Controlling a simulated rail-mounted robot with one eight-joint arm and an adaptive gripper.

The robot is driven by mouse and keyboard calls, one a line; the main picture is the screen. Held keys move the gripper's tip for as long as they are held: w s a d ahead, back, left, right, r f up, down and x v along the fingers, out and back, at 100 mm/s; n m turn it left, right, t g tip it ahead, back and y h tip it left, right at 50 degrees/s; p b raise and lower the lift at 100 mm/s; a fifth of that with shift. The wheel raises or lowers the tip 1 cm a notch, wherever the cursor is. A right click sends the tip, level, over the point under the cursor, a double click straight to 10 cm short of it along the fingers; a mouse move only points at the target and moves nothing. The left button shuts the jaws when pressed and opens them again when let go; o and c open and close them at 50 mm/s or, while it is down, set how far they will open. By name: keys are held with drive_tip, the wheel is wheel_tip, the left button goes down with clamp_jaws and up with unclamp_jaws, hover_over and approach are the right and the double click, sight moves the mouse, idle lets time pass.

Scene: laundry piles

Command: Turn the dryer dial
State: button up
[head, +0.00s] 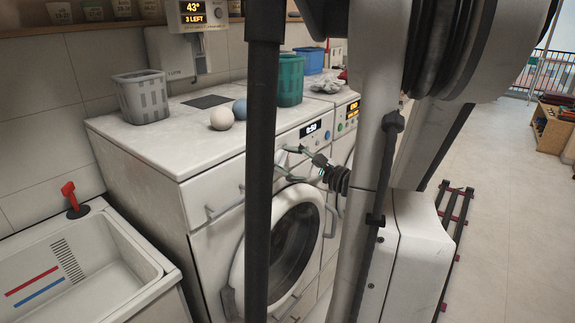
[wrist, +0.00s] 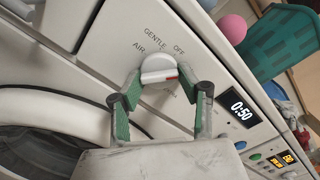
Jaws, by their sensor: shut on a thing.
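The dryer dial (wrist: 158,70) is a white knob with a raised bar and a red mark, set in the white front panel of the machine (head: 150,150). In the wrist view, AIR, GENTLE and OFF are printed around it; lettering below right is partly hidden. The red mark is at the bar's right end, below OFF. My gripper (wrist: 160,78) is shut on the dial, with one green-padded finger on each side. In the head view my gripper (head: 282,160) reaches the panel, left of and below the display (head: 310,129); the dial is hard to make out there.
A grey basket (head: 143,98), two balls (head: 222,119) and a green basket (head: 290,82) stand on top. A sink (head: 80,270) is at left. Open floor lies at right.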

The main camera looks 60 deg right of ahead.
drive_tip(key=shift+r+n+b, duration=0.1)
drive_tip(key=shift+n+b, duration=0.6)
drive_tip(key=shift+n, duration=3)
drive_tip(key=o, duration=1.2)
drive_tip(key=shift+c, duration=0.2)
drive_tip(key=s+a, duration=0.1)
drive_tip(key=s, duration=1.1)
